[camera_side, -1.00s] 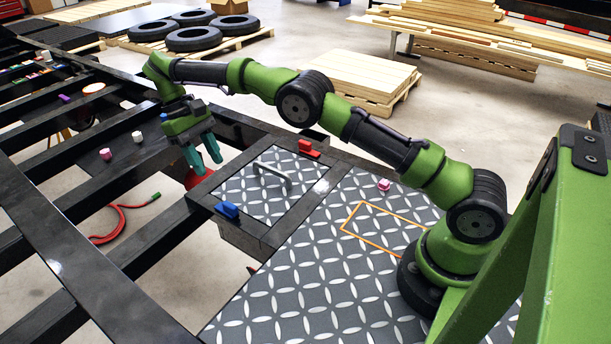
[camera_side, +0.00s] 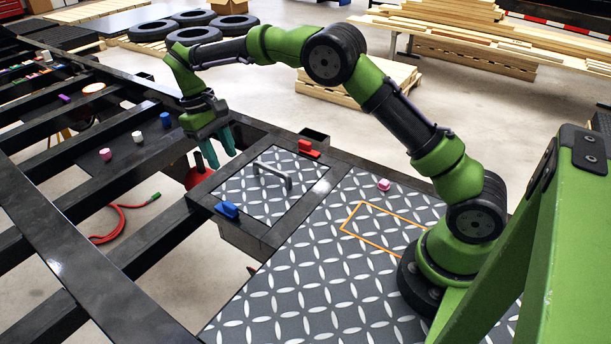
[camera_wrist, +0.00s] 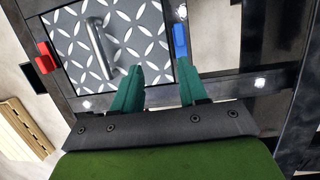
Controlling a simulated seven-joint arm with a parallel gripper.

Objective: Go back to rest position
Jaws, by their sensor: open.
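My gripper (camera_side: 222,150) is open and empty, with its two teal fingers pointing down in the air just left of the hatch lid. In the wrist view my gripper (camera_wrist: 160,88) shows its two fingers apart with nothing between them. The square hatch lid (camera_side: 262,203) has a diamond-plate surface and lies flat in its black frame. A grey bar handle (camera_side: 274,175) stands on it, and the handle also shows in the wrist view (camera_wrist: 103,48).
A red latch (camera_side: 309,150) and a blue latch (camera_side: 227,209) sit on the hatch frame. A pink cube (camera_side: 384,185) lies near an orange outlined rectangle (camera_side: 381,230) on the plate. Small coloured blocks stand on the black beams at left. The plate's front is clear.

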